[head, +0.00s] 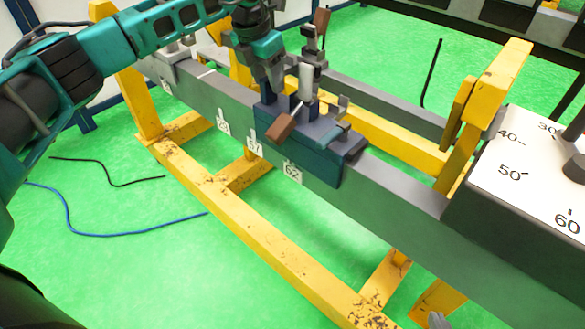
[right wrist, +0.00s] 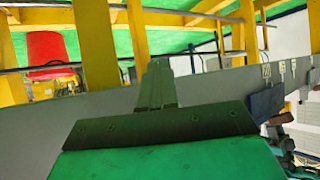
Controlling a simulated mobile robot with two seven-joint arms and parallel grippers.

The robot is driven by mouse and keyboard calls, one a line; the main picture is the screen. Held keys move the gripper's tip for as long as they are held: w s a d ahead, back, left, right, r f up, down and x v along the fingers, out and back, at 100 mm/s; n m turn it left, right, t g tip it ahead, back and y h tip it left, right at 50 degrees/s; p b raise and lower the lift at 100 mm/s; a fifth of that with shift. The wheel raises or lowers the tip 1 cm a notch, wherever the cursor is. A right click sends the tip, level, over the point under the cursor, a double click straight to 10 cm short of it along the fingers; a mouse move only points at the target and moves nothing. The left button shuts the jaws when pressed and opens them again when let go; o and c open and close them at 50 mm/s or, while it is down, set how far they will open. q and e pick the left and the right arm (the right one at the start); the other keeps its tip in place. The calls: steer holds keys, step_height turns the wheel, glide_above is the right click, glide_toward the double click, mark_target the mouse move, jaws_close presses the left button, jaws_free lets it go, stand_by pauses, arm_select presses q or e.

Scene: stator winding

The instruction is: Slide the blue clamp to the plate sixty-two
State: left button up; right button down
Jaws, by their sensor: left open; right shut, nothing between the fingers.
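The blue clamp (head: 325,165) sits on the long grey rail (head: 395,190), with a light grey post and a brown-ended lever (head: 285,126) on top. The plate sixty-two (head: 292,172) is on the rail's front side, just below the clamp's front face. The plate 57 (head: 254,142) is by the clamp's left end. My left gripper (head: 275,92) is open, above the clamp's left part and beside the post; contact is unclear. My right gripper (right wrist: 158,85) is shut and empty in front of the rail. The clamp also shows at the right of the right wrist view (right wrist: 266,103).
Another plate (head: 223,125) is further left on the rail. Yellow frame beams (head: 265,245) stand below it on the green floor. A white dial panel (head: 540,175) is at the right. A black cable and a blue cable (head: 110,235) lie on the floor. A red object (right wrist: 47,52) shows behind the rail.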

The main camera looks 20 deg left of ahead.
arm_select(q)
steer(key=p+v, duration=0.1)
steer(key=v, duration=0.1)
steer(key=w+p+v, duration=0.1)
steer(key=p+v, duration=0.2)
steer(key=v, duration=0.1)
steer(key=shift+w+d+r+p, duration=0.1)
steer(key=shift+d+r+p, duration=0.25)
steer(key=shift+r, duration=0.2)
steer(key=shift+r+p, duration=0.55)
steer(key=shift+r, duration=0.15)
arm_select(e)
steer(key=shift+h, duration=0.3)
steer(key=r, duration=0.1)
steer(key=s+d+r, duration=0.1)
steer(key=r, duration=0.2)
steer(key=shift+s+d+r, duration=0.15)
steer(key=shift+d+r, duration=0.05)
arm_select(q)
steer(key=shift+a, duration=0.1)
arm_select(e)
steer(key=shift+a, duration=0.1)
arm_select(q)
steer(key=shift+f, duration=0.1)
